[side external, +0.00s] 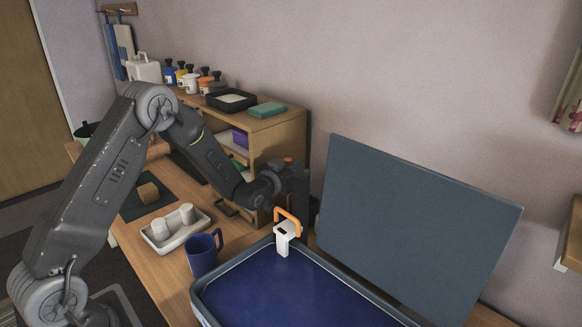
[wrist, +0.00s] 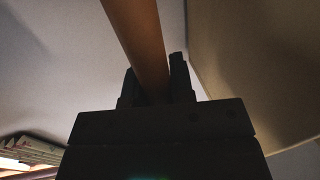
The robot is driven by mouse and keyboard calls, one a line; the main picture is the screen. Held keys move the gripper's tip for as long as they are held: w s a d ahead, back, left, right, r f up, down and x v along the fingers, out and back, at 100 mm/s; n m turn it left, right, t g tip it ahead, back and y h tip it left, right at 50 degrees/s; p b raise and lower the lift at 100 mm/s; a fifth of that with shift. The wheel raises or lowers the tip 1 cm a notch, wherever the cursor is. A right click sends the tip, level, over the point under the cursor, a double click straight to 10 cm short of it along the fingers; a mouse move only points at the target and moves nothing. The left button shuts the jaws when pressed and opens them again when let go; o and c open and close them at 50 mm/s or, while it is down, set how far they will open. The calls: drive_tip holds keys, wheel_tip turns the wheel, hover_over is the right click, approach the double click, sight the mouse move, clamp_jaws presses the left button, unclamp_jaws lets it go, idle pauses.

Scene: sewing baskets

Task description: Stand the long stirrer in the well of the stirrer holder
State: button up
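My gripper (wrist: 155,85) has its two dark fingers on either side of an orange-brown rod, which looks like the long stirrer (wrist: 137,40). The rod runs from between the fingers up past the wrist camera; its far end is hidden. In the side view my gripper (side external: 298,190) is above the back-left corner of the blue tray, and most of the rod is hidden. A small white block (side external: 283,245) with a dark opening and an orange loop stands just below the gripper at that corner. It may be the stirrer holder; I cannot tell for sure.
The blue tray (side external: 212,287) is empty, with a large grey panel (side external: 410,230) upright behind it. A wooden shelf (side external: 280,130) stands behind my arm.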

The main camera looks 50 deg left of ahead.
drive_tip(key=o, duration=0.5)
drive_tip(key=shift+o, duration=0.2)
drive_tip(key=shift+s, duration=0.1)
drive_tip(key=s+d, duration=0.2)
drive_tip(key=s, duration=1.1)
drive_tip(key=shift+s+d, duration=0.2)
drive_tip(key=shift+d, duration=0.15)
drive_tip(key=shift+r, duration=0.1)
